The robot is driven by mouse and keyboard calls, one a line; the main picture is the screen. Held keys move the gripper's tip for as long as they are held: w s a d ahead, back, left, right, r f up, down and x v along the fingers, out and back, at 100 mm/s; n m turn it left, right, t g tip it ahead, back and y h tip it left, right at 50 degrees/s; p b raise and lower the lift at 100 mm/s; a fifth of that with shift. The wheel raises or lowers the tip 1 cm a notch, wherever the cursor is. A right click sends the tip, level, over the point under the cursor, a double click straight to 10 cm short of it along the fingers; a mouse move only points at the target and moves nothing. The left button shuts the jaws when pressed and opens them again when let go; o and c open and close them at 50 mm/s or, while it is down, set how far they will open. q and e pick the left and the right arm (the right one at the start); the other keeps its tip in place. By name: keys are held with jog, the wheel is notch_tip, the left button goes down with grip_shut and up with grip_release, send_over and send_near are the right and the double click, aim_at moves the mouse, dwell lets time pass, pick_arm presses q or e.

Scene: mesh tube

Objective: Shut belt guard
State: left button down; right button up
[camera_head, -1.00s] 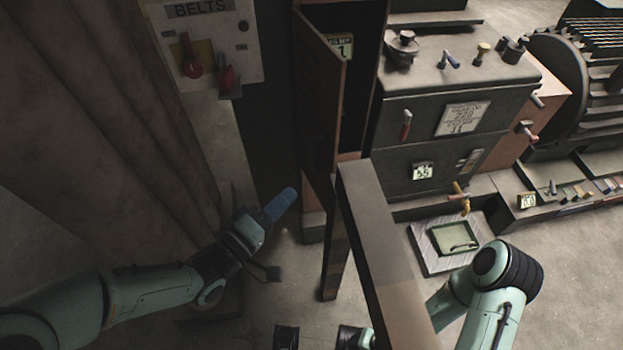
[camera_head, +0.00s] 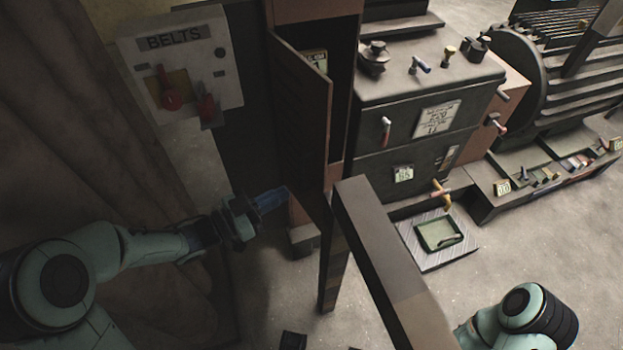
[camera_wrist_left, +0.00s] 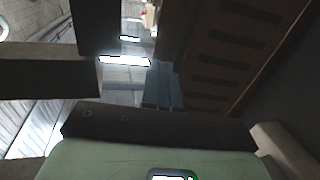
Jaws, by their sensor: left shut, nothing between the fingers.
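The belt guard looks to be the brown hinged panel (camera_head: 300,115) in the head view. It stands ajar, with a dark opening to the right of its near edge and a numbered label partly visible behind it. My left gripper (camera_head: 272,199) is shut and empty, its blue fingers close to the panel's lower part. I cannot tell whether they touch it. In the left wrist view a slotted brown panel (camera_wrist_left: 228,48), apparently the guard, is right of my shut blue fingers (camera_wrist_left: 163,88). My right arm shows at lower right; its gripper is out of view.
A BELTS switch panel (camera_head: 185,65) with red handles is left of the guard. A brown beam on a post (camera_head: 375,255) stands in front, right of my left gripper. A dark cabinet (camera_head: 430,120) and a ribbed machine (camera_head: 570,90) are farther right.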

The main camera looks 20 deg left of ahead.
aim_at(322, 174)
pick_arm(q)
jog(key=b+x, duration=0.1)
jog(key=x, duration=0.7)
jog(key=shift+w+d, duration=0.2)
jog(key=shift+w, duration=0.05)
pick_arm(e)
jog(key=shift+w+d+f+t, duration=0.2)
jog(key=shift+w+d+f, duration=0.1)
jog(key=shift+w+f, duration=0.25)
jog(key=shift+w+d+f+t, duration=0.25)
jog(key=shift+w+f, duration=0.15)
jog(key=shift+w, duration=0.25)
